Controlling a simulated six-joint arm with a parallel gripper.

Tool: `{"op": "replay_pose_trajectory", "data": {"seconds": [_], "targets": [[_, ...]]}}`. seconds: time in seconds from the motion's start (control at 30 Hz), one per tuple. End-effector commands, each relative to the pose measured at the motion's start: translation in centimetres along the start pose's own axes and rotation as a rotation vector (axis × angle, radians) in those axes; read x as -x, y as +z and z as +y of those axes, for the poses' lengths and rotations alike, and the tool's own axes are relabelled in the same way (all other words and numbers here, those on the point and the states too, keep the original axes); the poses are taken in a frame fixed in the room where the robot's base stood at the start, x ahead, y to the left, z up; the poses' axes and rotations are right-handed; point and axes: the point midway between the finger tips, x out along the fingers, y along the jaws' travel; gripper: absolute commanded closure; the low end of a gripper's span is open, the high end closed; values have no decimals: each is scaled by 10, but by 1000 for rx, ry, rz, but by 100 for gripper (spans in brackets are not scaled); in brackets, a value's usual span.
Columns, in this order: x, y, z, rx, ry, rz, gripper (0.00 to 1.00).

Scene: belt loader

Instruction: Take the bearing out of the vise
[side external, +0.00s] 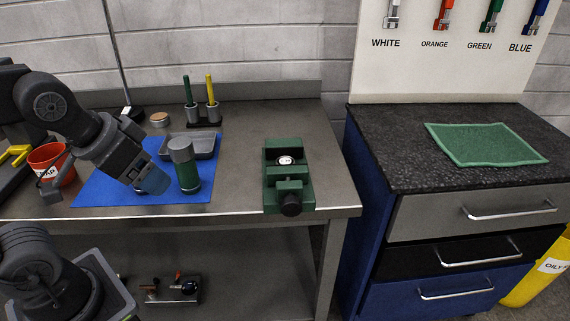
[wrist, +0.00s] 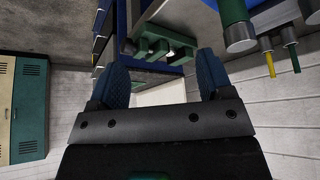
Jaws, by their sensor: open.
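The green vise (side external: 290,188) stands near the front right of the steel bench. The bearing (side external: 285,160), a small pale ring with a dark centre, sits between its jaws. My gripper (side external: 153,182) is over the blue mat, well left of the vise and apart from it. In the wrist view my gripper (wrist: 162,75) shows two blue fingers spread wide with nothing between them. The vise also appears there, tipped over by the camera angle, beyond the fingers (wrist: 155,47). I cannot make out the bearing clearly in that view.
A green flask with a grey lid (side external: 187,172) stands just right of my gripper, before a grey tray (side external: 203,147). A red bucket (side external: 50,165) is at left. Pen holders (side external: 213,112) stand behind. Bench between mat and vise is clear. A drawer cabinet (side external: 400,180) adjoins at right.

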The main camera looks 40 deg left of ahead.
Motion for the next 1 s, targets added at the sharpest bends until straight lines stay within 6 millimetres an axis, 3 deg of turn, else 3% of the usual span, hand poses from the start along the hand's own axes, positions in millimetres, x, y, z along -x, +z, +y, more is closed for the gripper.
{"op": "replay_pose_trajectory", "data": {"seconds": [0.2,0.3,0.57,0.73,1.0], "targets": [[0,0,0,0,0,0,27],[0,0,0,0,0,0,19],[1,-4,0,-22,0,-4,19],[5,-42,0,-239,7,-55,19],[-11,-144,2,-876,85,-179,19]]}}
